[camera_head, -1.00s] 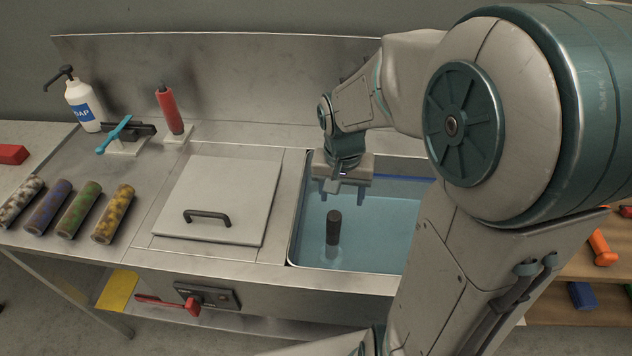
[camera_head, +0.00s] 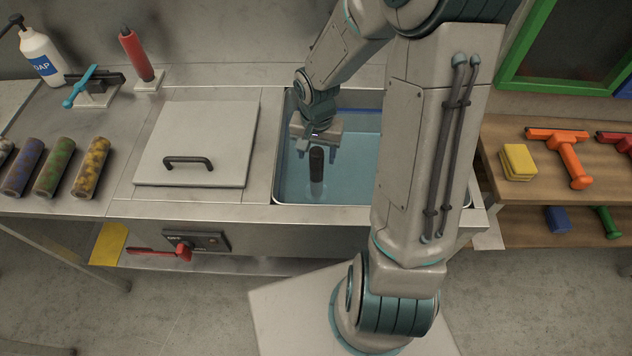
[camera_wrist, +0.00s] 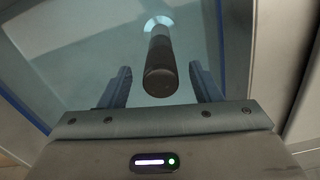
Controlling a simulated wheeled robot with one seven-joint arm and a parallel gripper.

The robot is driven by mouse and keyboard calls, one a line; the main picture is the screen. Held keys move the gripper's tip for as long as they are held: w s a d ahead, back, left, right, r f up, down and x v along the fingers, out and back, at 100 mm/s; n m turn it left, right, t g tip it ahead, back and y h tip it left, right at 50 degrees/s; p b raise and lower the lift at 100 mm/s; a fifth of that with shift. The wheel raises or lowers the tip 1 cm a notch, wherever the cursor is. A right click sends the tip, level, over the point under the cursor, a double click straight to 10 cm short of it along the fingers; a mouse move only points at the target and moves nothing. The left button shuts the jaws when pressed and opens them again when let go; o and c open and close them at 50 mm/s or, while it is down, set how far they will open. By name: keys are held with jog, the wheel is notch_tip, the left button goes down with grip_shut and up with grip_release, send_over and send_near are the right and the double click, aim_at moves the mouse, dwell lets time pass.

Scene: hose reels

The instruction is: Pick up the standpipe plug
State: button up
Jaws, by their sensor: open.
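The standpipe plug (camera_head: 317,168) is a dark upright cylinder with a paler lower part, standing in the water of the sink basin (camera_head: 278,150). In the wrist view the plug (camera_wrist: 160,66) reaches up between the fingers, its dark round end toward the camera. My gripper (camera_head: 317,150) is over the basin at the plug's top. In the wrist view my gripper (camera_wrist: 160,88) is open, one finger on each side of the plug, with a visible gap on both sides. The plug's foot is under water.
A grey lid with a black handle (camera_head: 195,145) lies left of the basin. A wooden shelf (camera_head: 500,195) with coloured tools is at right.

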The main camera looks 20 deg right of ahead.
aim_at(316, 164)
notch_tip(316, 164, down, 5)
jog(key=shift+w, duration=0.1)
dwell(0.3)
grip_shut()
